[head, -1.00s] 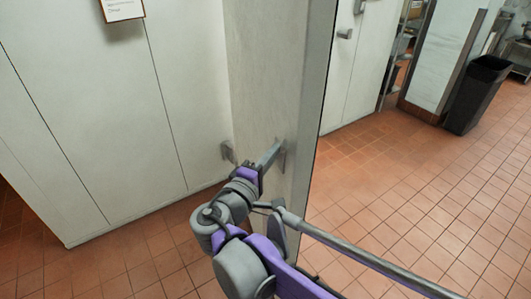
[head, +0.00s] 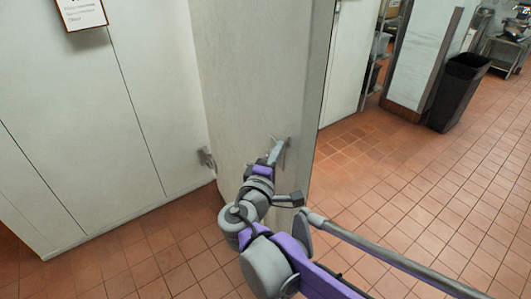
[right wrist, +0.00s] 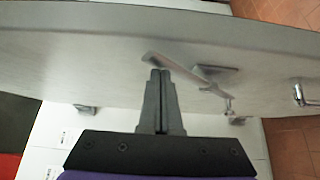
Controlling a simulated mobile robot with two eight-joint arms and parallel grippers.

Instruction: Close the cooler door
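The cooler door (head: 245,90) stands open as a tall pale panel in the middle of the head view, with its free edge towards the right. A metal handle (head: 279,150) sticks out from its face. My right gripper (head: 268,165) is at the door face, right by this handle. In the right wrist view my right gripper (right wrist: 161,72) has its fingers together with nothing seen between them. They point at the door face (right wrist: 90,60), close to the handle (right wrist: 190,72); contact is unclear. My left gripper is not in view.
A pale wall (head: 80,120) with a posted sign (head: 82,12) lies to the left, with a small metal fitting (head: 206,157) near the door. A black bin (head: 459,90) stands at the right. The tiled floor (head: 400,190) right of the door is clear.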

